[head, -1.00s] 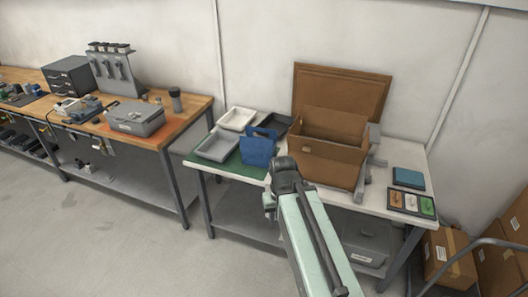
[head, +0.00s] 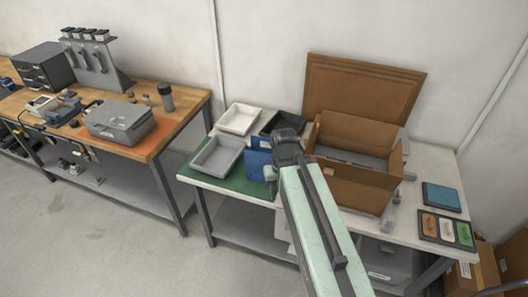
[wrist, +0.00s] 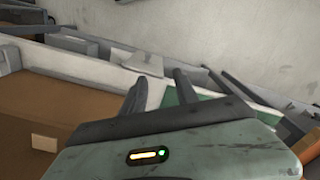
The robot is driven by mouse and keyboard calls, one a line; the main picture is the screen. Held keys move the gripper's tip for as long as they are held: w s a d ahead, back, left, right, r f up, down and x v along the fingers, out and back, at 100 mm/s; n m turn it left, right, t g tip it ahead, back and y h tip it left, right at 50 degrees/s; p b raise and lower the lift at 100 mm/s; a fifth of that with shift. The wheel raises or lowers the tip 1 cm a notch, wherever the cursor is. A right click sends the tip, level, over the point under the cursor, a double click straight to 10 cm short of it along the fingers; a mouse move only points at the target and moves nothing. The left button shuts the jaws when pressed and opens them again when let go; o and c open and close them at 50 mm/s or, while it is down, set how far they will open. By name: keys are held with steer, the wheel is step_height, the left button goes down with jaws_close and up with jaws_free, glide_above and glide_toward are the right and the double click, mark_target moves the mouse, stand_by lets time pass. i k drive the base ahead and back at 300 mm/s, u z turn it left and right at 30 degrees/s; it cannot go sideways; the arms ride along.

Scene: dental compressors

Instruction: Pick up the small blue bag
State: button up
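The small blue bag (head: 258,164) stands on the right part of the green mat (head: 226,178) on the white table in the head view. My arm hides its right side. My arm reaches over the table's front edge close to the bag; I cannot tell whether it touches it. The fingers are not clear in the head view. In the wrist view my gripper (wrist: 161,92) shows two dark fingers spread apart, with no held object visible between them. I cannot make out the bag in the wrist view.
A grey tray (head: 217,156), a white tray (head: 239,119) and a black tray (head: 272,126) stand around the bag. An open brown box (head: 352,183) stands to the right. A wooden workbench (head: 178,126) is at left. The floor in front is clear.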

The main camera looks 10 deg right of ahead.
mark_target(267, 162)
steer(key=u, duration=2.7)
steer(key=k, duration=1.45)
steer(key=z, duration=0.75)
steer(key=i, duration=1.15)
steer(key=u, duration=0.1)
